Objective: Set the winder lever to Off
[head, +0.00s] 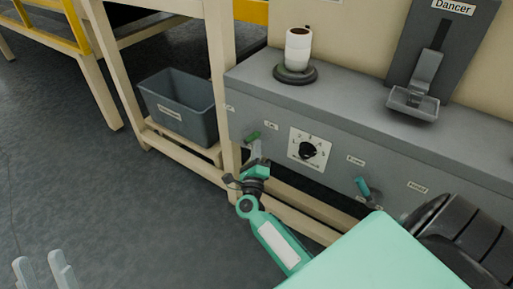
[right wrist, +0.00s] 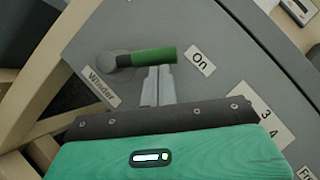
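The winder lever has a green handle (right wrist: 154,57) on a dark round pivot, on the grey machine front. Its handle points at the "On" label (right wrist: 201,63); a "Winder" label sits beside the pivot. The green handle (head: 252,137) is small in the head view. My right gripper (right wrist: 158,72) has its two fingers close together, with the tips right at the handle's lower side in the wrist view; contact is not certain. In the head view my right gripper (head: 255,155) is just below the handle. My left gripper (head: 42,262) is open and empty at the bottom left.
A black rotary knob (head: 308,150) on a white dial plate and a teal-handled lever (head: 363,188) sit right of the winder lever. A grey bin (head: 180,108) stands on a low shelf. A white roll (head: 298,48) stands on the machine top. Floor at left is clear.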

